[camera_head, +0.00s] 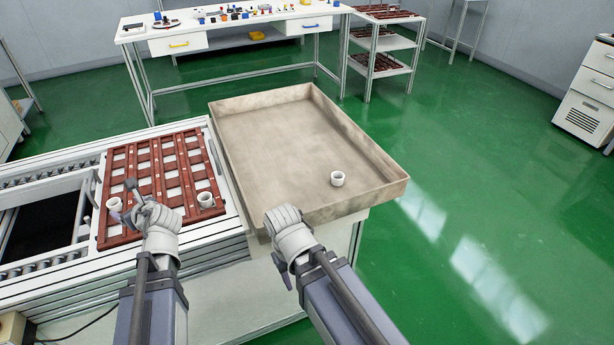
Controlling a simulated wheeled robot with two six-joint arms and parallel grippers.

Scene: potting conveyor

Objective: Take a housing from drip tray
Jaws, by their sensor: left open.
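The drip tray (272,122) is a large beige, shallow tray on the right end of the conveyor bench. One white, ring-like housing (337,179) stands in it near its front right part. Two more white housings sit on the red-brown rack to the left: one (205,200) near its front right corner, one (114,205) near its front left. My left gripper (128,202) is open over the front of the rack, close beside the left housing; I cannot tell whether they touch. My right gripper (284,222) is at the tray's front left corner; its jaws are unclear.
The slatted rack (160,165) lies on the conveyor, left of the tray. Roller rails (45,262) run further left. The tray's raised walls surround mostly bare floor. A workbench (235,32) with small parts and a shelf cart (385,45) stand behind. Green floor is open at right.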

